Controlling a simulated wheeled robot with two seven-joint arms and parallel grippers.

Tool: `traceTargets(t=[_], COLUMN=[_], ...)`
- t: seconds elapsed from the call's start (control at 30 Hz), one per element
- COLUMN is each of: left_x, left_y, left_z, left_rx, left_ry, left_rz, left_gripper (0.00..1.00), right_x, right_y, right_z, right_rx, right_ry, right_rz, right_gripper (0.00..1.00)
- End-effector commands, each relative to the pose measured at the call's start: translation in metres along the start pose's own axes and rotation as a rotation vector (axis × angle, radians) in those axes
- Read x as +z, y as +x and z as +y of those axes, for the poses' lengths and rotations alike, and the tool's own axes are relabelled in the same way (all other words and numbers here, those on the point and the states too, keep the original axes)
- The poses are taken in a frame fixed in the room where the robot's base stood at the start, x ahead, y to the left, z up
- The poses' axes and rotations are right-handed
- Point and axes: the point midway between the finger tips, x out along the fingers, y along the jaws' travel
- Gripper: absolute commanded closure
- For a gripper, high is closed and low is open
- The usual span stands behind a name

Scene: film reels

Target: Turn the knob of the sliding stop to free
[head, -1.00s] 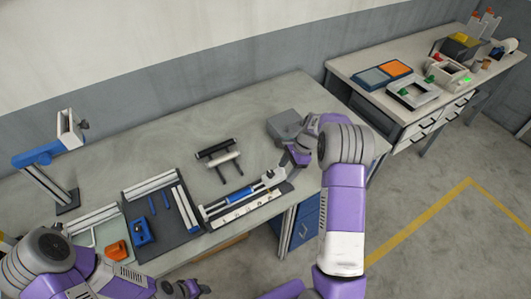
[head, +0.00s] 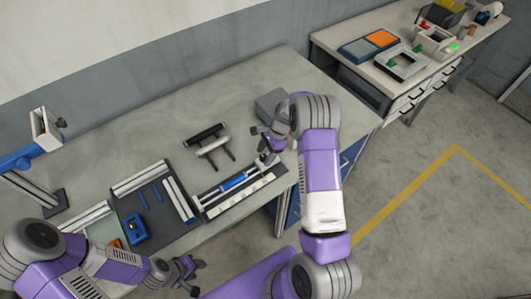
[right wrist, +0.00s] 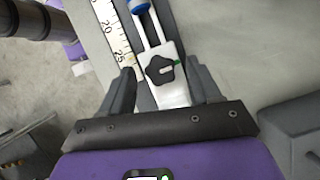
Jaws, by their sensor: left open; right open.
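The sliding stop is a pale block on a rail with a scale beside it, at the right end of the fixture (head: 238,200). Its dark lobed knob (right wrist: 161,70) shows in the right wrist view, with a pale bar and a small green mark on it. My right gripper (head: 264,158) is open over the stop. In the right wrist view its two fingers (right wrist: 161,88) stand on either side of the stop block, with the knob between them; I cannot tell whether they touch it. My left gripper (head: 196,276) is open and empty, low in the head view, off the table's front edge.
A grey box (head: 270,104) stands close behind my right gripper. A rack with black and white rollers (head: 208,142) lies behind the fixture. A dark tray (head: 160,236) with blue parts lies to the left. The table's back middle is clear.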

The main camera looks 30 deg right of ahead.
Motion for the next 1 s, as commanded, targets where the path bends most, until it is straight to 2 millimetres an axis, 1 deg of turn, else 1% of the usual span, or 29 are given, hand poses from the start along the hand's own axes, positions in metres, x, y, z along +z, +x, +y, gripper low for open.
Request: traceTargets(t=[0.17,0.5,0.53,0.77,1.0], left_x=[-0.0001,0.0000,0.0000,-0.0001,-0.0002], left_y=[0.0000,0.0000,0.0000,0.0011,0.0062], left_z=[0.0000,0.0000,0.0000,-0.0004,-0.0023], left_rx=[0.000,0.000,0.000,0.000,0.000], left_ry=[0.000,0.000,0.000,0.000,0.000], left_rz=[0.000,0.000,0.000,0.000,0.000], left_gripper=[0.57,0.57,0.57,0.57,0.57], right_x=[0.0000,-0.0001,-0.0001,-0.0002,-0.0008], right_y=[0.0000,-0.0004,-0.0005,-0.0003,0.0001], right_z=[0.0001,0.0000,0.0000,-0.0003,-0.0018], right_rx=[0.000,0.000,0.000,0.007,0.047], right_ry=[0.000,0.000,0.000,-0.018,-0.118], right_rz=[0.000,0.000,0.000,0.000,0.001], right_gripper=[0.38,0.90,0.94,0.94,0.94])
